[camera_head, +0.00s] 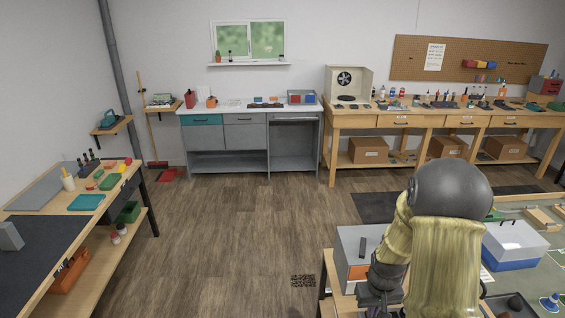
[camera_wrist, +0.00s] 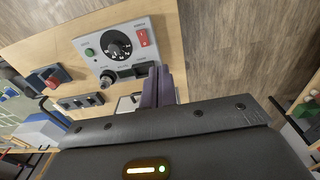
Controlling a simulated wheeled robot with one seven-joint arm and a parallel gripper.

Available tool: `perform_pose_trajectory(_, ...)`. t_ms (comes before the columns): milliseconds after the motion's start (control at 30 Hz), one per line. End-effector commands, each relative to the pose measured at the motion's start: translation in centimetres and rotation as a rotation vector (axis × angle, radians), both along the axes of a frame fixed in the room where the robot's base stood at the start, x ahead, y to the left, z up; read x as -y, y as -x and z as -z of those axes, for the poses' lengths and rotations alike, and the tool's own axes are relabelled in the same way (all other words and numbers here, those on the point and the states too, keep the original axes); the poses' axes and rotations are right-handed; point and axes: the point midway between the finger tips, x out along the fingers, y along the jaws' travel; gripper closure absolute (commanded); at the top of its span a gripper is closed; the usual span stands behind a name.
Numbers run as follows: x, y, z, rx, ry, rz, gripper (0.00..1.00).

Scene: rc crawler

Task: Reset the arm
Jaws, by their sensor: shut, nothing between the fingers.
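My arm (camera_head: 440,225) rises at the lower right of the head view, and its bulk hides the gripper there. In the wrist view my gripper (camera_wrist: 166,85) shows two dark fingers close together with nothing between them. The fingers are over a wooden bench top (camera_wrist: 95,32). A grey control panel (camera_wrist: 118,48) with a black dial, a red switch and a green button lies just left of the fingertips. I cannot tell whether the fingers touch the panel.
In the head view a grey box (camera_head: 353,240) with an orange front stands beside my arm. A blue and white bin (camera_head: 513,246) stands on the right bench. Workbenches line the left and back walls. The wooden floor (camera_head: 230,235) in the middle is clear.

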Motion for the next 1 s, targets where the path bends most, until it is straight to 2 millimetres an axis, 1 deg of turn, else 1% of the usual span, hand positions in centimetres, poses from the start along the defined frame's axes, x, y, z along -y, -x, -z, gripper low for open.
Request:
perform_pose_trajectory(33, -1.0, 0.5, -1.5, 0.018, 0.005, -0.002, 1.00)
perform_pose_trajectory(200, -3.8, 2.8, -5.5, 0.065, 0.007, 0.003, 1.00)
perform_pose_trajectory(267, -4.8, 3.8, -6.7, 0.081, 0.006, 0.006, 1.00)
perform_pose_trajectory(400, -6.8, 6.4, -9.2, 0.118, -0.001, 0.013, 1.00)
perform_pose_trajectory(500, -8.1, 8.4, -10.5, 0.145, -0.010, 0.017, 1.00)
perform_pose_trajectory(600, -9.1, 10.1, -11.4, 0.163, -0.020, 0.021, 1.00)
perform_pose_trajectory(700, -9.5, 11.0, -11.8, 0.173, -0.026, 0.025, 1.00)
perform_pose_trajectory(800, -9.6, 11.3, -11.9, 0.173, -0.028, 0.026, 1.00)
perform_pose_trajectory(1000, -9.6, 11.2, -11.9, 0.173, -0.028, 0.026, 1.00)
